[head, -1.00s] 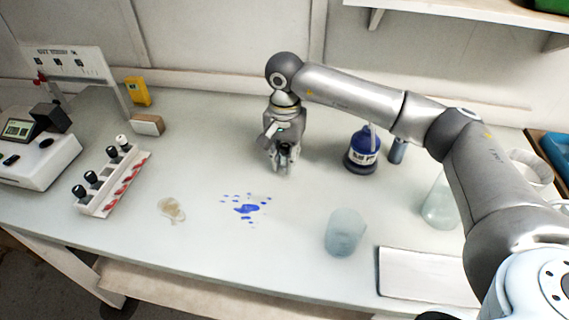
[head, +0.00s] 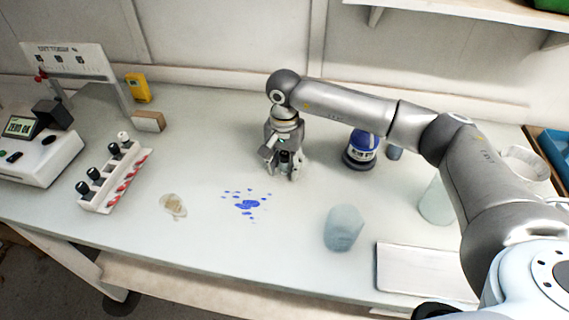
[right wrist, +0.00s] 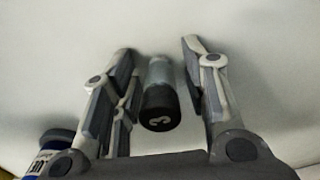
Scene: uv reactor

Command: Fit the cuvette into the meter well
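A cuvette (right wrist: 157,85) with a black cap marked 3 shows in the right wrist view, between my right gripper's fingers (right wrist: 165,90). There are gaps on both sides of it, so the fingers look open around it. In the head view my right gripper (head: 288,172) points down at mid-bench, with the dark-capped cuvette (head: 284,160) between its fingers. The meter (head: 40,155) stands at the far left, its screen reading ZERO OK. My left gripper is not in view.
A white rack (head: 112,185) of several capped cuvettes stands beside the meter. A beige spill (head: 173,206) and blue spill (head: 247,204) lie in front of the gripper.

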